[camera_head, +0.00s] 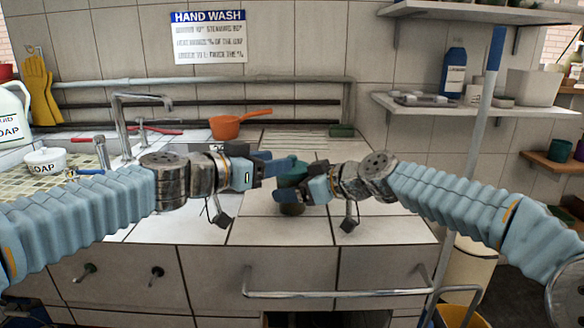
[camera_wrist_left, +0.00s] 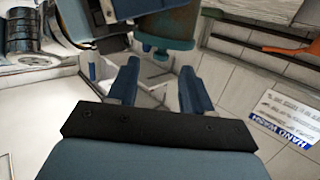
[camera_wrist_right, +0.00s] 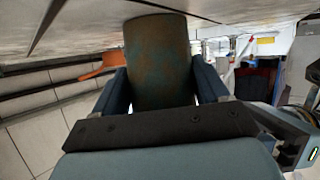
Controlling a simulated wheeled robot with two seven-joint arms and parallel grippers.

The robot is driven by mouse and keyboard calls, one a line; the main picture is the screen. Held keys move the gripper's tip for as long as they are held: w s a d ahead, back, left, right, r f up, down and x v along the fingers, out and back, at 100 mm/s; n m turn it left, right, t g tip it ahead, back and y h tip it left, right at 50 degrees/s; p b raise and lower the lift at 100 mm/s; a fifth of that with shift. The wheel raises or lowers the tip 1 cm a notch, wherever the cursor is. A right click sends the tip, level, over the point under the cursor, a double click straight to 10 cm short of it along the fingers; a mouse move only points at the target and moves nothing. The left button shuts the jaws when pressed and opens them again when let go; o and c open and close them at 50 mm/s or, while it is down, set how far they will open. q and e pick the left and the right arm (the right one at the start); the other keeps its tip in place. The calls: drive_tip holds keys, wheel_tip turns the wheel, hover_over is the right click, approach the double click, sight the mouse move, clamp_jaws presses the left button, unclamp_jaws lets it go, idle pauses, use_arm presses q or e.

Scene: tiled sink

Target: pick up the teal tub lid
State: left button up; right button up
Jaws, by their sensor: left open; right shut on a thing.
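A small teal tub with brown, rust-like patches (camera_wrist_right: 158,60) stands between the fingers of my right gripper (camera_head: 308,188), which is shut on its body. The teal lid (camera_wrist_left: 166,43), with a small knob, is on the tub and appears upside down in the left wrist view. My left gripper (camera_wrist_left: 160,72) is open and empty, its fingertips close to the lid and pointing towards it. In the head view the grippers hide much of the tub and lid.
The tiled counter (camera_head: 240,232) around the tub is mostly clear. An orange pan (camera_head: 228,127) lies behind, and a faucet (camera_head: 122,115) stands at the left. A blue-topped pole (camera_head: 490,90) rises at the right. A metal rail (camera_head: 335,294) crosses the counter front.

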sight(292, 156)
use_arm(q)
drive_tip(key=x, duration=0.6)
drive_tip(key=shift+w+d+r, duration=0.1)
drive_tip(key=shift+w+d, duration=0.05)
drive_tip(key=shift+w, duration=0.05)
clamp_jaws()
